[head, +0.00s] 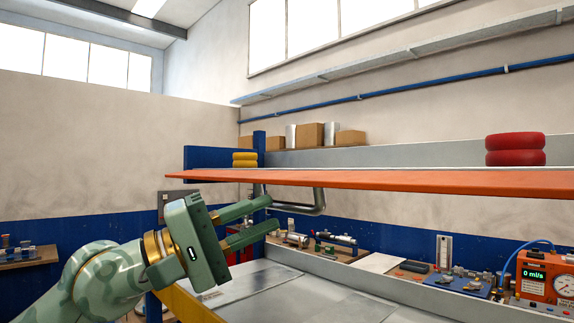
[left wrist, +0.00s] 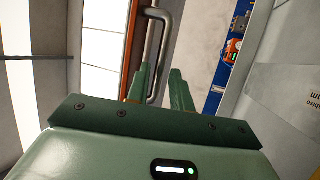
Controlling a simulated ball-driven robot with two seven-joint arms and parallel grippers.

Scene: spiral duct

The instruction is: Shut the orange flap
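The orange flap (head: 420,182) is raised and lies nearly level, seen almost edge-on across the head view. Its grey metal bar handle (head: 318,203) hangs below it. In the left wrist view, the flap's orange edge (left wrist: 134,48) runs beside the handle (left wrist: 161,52). My left gripper (head: 273,213) is open, its green fingers pointing at the handle's left part. In the left wrist view, the handle's bar appears in line with the gap between the fingertips (left wrist: 161,70). Contact cannot be told, and the fingers are not closed on it. My right gripper is not in view.
Below the flap is a bench with a grey surface (head: 310,290). Tools and an orange meter box (head: 543,278) stand along the back. Yellow rings (head: 245,159), red rings (head: 515,149) and boxes (head: 309,136) show above the flap's edge.

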